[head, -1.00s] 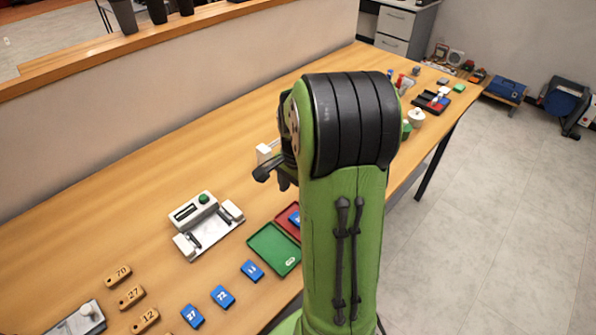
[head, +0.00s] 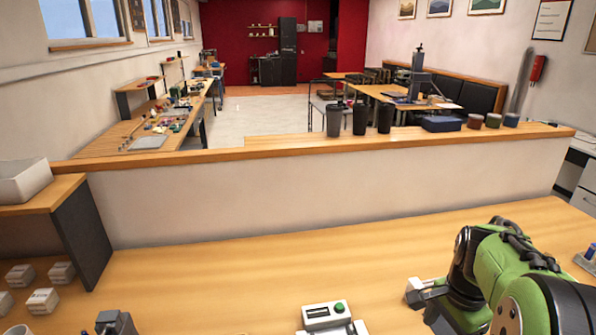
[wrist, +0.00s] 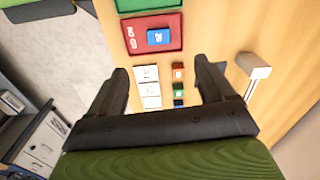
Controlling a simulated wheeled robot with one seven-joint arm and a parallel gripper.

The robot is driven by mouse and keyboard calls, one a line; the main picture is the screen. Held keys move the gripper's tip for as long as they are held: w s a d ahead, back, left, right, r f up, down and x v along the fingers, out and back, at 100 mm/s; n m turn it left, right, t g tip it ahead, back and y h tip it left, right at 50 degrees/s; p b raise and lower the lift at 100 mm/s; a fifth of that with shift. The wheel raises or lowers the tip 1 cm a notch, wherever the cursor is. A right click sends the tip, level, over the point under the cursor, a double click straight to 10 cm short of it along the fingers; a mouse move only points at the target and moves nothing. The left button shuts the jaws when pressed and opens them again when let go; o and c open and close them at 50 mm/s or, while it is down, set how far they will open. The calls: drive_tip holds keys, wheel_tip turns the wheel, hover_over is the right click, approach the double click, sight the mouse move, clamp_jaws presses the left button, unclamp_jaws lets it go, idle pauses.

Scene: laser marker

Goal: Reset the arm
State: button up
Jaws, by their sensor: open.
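My gripper (wrist: 164,75) is open and empty in the wrist view, its two dark fingers spread apart above the wooden table. In the wrist view a red tray (wrist: 133,38) with a blue numbered tile (wrist: 159,37) lies beyond the fingertips. White cards (wrist: 150,88) and several small coloured blocks show between the fingers. In the head view my green and black arm stands at the lower right, over the table (head: 230,275). The gripper's fingertips are not clear there.
A white device with a green button (head: 340,308) is cut off by the head view's bottom edge. A low wall with a wooden ledge (head: 300,147) runs behind the table. A dark-sided shelf (head: 82,235) and small white boxes (head: 62,272) stand at left. The middle tabletop is clear.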

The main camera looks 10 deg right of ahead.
drive_tip(key=s+a+r+n+t, duration=0.2)
drive_tip(key=s+a+n, duration=0.3)
drive_tip(key=a+n, duration=0.3)
drive_tip(key=s+a+r+n+t, duration=0.3)
drive_tip(key=s+a+n, duration=0.3)
drive_tip(key=a+n, duration=0.2)
drive_tip(key=shift+a+r+n, duration=0.4)
drive_tip(key=shift+a+r, duration=0.35)
drive_tip(key=shift+a, duration=0.5)
drive_tip(key=shift+s, duration=0.1)
